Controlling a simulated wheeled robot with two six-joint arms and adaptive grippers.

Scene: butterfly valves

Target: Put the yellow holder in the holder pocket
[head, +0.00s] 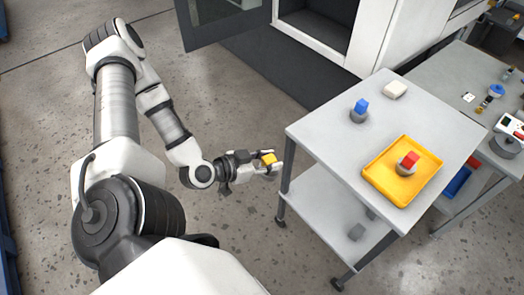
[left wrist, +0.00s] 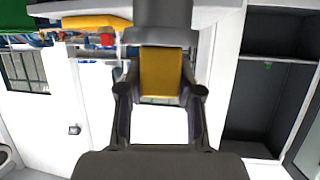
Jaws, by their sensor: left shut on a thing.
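My left gripper (head: 271,162) is shut on the yellow holder (head: 268,158) and holds it in the air, just left of the grey cart. In the left wrist view the holder's yellow block (left wrist: 160,72) sits between the two fingers (left wrist: 160,92), with a grey round part beyond it at the top. I cannot make out a holder pocket for certain in either view. My right gripper is not in view.
A white machine with a dark opening (head: 318,22) stands behind. Open floor lies left of the cart.

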